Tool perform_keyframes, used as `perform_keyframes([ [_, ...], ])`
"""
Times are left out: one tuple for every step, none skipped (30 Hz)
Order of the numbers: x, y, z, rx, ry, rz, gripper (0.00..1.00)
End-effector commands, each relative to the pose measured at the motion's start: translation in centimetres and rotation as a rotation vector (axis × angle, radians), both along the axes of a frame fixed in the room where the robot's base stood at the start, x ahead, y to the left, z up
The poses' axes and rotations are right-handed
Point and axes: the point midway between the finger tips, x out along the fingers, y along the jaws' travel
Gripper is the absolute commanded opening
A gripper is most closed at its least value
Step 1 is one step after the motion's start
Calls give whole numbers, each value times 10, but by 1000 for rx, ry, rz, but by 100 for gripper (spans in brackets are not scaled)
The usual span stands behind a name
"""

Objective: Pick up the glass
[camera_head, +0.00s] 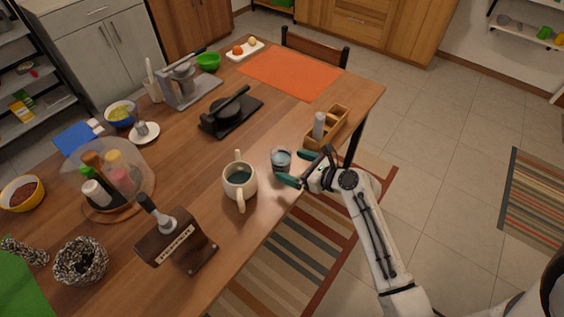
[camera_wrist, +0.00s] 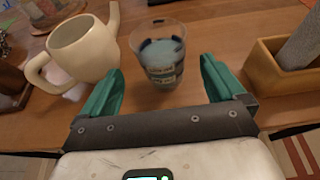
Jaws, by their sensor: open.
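The glass (camera_head: 281,158) is a small clear tumbler with a bluish look, standing upright near the table's front edge. In the wrist view the glass (camera_wrist: 161,58) stands just beyond and between the two green fingertips. My gripper (camera_head: 298,168) is open and empty, with one finger on each side of the space in front of the glass. It also shows in the wrist view (camera_wrist: 160,85). Whether a finger touches the glass cannot be told.
A cream two-handled mug (camera_head: 240,182) stands close to the left of the glass. A wooden box (camera_head: 334,128) with a grey cylinder (camera_head: 318,125) is to the right. A dark wooden block (camera_head: 176,247) stands nearer on the wooden table (camera_head: 210,150). An orange mat (camera_head: 290,74) lies farther back.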

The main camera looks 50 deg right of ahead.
Motion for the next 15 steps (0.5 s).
perform_keyframes([
  [4,0,-1,-1,0,1,96],
  [5,0,-2,-1,1,1,96],
  [7,0,-2,-1,1,1,96],
  [8,0,-3,-1,0,1,96],
  [11,0,-3,-1,0,1,96],
  [15,0,-4,-1,0,1,96],
  [20,-1,-5,-1,-1,1,96],
  [24,-1,-6,0,-1,2,96],
  [30,-1,-8,0,-1,3,96],
  [34,-2,-9,0,-1,3,96],
  [38,-2,-11,-1,0,4,96],
  [43,-2,-13,-1,0,3,96],
  [46,-2,-15,-2,0,2,96],
  [49,-2,-16,-2,0,2,96],
  [52,-2,-17,-3,1,2,96],
])
